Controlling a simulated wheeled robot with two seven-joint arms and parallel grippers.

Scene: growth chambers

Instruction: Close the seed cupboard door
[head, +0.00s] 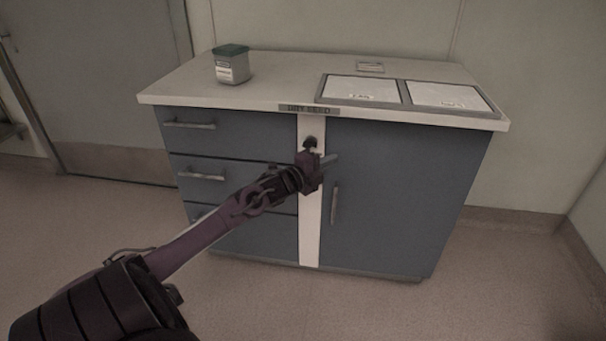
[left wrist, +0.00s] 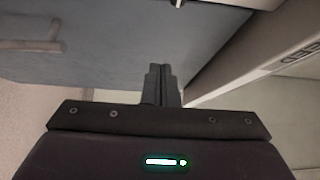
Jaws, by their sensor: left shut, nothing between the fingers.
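The seed cupboard door (head: 400,200) is the blue-grey panel on the right of the cabinet. In the head view it appears flush with the cabinet front, with a vertical handle (head: 334,204) near its left edge. The door also fills the upper part of the left wrist view (left wrist: 120,50). My left gripper (head: 330,160) is shut and empty, in front of the door's upper left area, above the handle. I cannot tell whether its fingertips touch the door. My right gripper is not in view.
Drawers with handles (head: 190,125) are left of the white strip (head: 310,230). The worktop (head: 280,72) carries a green-lidded container (head: 232,66) and a grey-framed two-panel tray (head: 404,91). Open floor (head: 480,290) lies in front and to the right.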

